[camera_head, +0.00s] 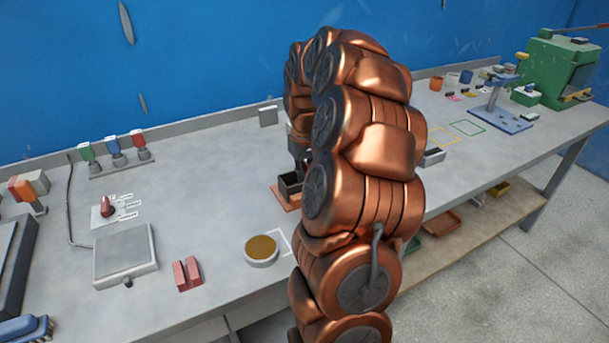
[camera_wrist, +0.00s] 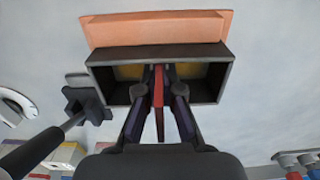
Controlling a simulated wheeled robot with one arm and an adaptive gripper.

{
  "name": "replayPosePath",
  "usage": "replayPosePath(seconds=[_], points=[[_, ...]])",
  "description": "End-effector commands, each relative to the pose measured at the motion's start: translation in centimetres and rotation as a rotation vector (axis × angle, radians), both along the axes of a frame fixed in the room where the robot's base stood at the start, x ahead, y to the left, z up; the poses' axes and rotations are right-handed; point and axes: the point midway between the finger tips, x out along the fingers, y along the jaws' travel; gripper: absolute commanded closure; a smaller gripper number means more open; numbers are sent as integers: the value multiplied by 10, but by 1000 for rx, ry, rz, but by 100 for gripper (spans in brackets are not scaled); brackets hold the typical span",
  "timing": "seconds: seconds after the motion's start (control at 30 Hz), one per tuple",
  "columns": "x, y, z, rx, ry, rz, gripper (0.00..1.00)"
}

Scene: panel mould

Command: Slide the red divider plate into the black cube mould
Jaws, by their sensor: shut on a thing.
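The black cube mould (camera_wrist: 226,70) shows open side toward me in the wrist view, on an orange base (camera_wrist: 150,30). In the head view the mould (camera_head: 291,187) stands on the bench, partly hidden by my arm. My gripper (camera_wrist: 159,80) is shut on the red divider plate (camera_wrist: 158,90), which appears edge-on between the two fingers. The plate lines up near the middle of the mould's opening, and its far end overlaps the opening. I cannot tell how deep it sits. In the head view my gripper (camera_head: 298,150) is mostly hidden behind my arm.
A scale (camera_head: 125,255), a red slotted block (camera_head: 187,273) and a round dish (camera_head: 261,249) stand left of the mould. Colour-capped bottles (camera_head: 113,152) line the back. A dark clamp-like part (camera_wrist: 88,98) is left of the mould in the wrist view.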

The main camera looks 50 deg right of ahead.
Motion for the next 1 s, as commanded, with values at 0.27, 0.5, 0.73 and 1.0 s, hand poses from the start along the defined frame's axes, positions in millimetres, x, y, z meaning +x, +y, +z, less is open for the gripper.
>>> replayPosePath(seconds=[0.27, 0.5, 0.73, 1.0], points=[[0, 0, -1, 0, 0, 0, 73], [0, 0, -1, 0, 0, 0, 65], [1, 0, 4, -2, -2, 0, 65], [2, -1, 46, -5, -5, 1, 65]])
